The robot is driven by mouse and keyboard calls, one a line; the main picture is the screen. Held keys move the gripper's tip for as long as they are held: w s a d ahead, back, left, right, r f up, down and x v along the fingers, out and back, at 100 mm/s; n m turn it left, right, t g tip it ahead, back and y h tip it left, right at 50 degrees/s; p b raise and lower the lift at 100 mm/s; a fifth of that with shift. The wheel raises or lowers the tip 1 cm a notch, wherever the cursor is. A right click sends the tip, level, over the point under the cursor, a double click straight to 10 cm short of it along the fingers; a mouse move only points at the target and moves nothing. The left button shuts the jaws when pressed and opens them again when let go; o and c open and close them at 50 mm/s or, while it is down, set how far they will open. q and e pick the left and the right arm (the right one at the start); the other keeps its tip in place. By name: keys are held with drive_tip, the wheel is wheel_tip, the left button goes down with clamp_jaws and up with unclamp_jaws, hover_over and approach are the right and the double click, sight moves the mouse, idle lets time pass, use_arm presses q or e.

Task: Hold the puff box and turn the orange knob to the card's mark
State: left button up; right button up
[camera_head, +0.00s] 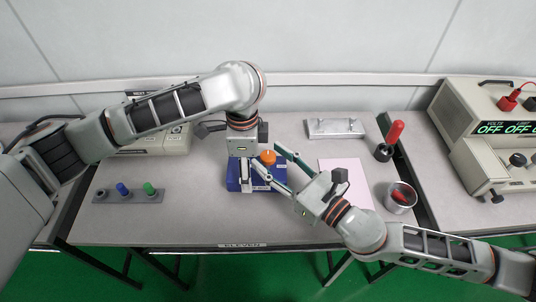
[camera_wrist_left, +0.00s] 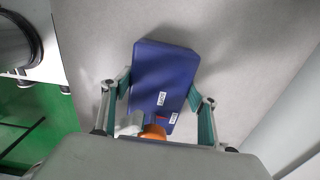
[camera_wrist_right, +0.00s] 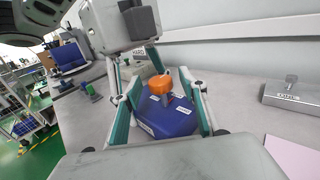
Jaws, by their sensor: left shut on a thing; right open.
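The puff box (camera_head: 233,178) is a blue box on the grey table, partly hidden by my grippers. The orange knob (camera_head: 268,157) is on its top; it also shows in the left wrist view (camera_wrist_left: 153,133) and right wrist view (camera_wrist_right: 159,85). My left gripper (camera_head: 246,178) is shut on the box, its fingers along two opposite sides in the left wrist view. My right gripper (camera_head: 267,166) is open, its fingers on either side of the knob in the right wrist view; contact with the knob cannot be told. No mark on a card is readable.
A pale sheet (camera_head: 346,178) lies right of the box. A strip with coloured knobs (camera_head: 130,196) lies left. The front table strip is clear.

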drive_tip(key=shift+x, duration=0.85)
drive_tip(key=shift+c, duration=0.2)
drive_tip(key=c, duration=1.1)
drive_tip(key=shift+s+a+m+t+h, duration=0.1)
drive_tip(key=shift+m+t+h, duration=0.2)
drive_tip(key=shift+m, duration=0.1)
drive_tip(key=m+t+h, duration=0.2)
drive_tip(key=h, duration=0.1)
drive_tip(key=shift+m+h, duration=0.3)
drive_tip(key=shift+h, duration=0.1)
drive_tip(key=shift+m+t+h, duration=0.5)
drive_tip(key=shift+m+h, duration=0.6)
drive_tip(key=shift+h, duration=0.55)
drive_tip(key=shift+m+t+h, duration=0.5)
drive_tip(key=shift+m+h, duration=0.6)
drive_tip(key=shift+h, duration=0.55)
drive_tip(key=shift+r, duration=0.1)
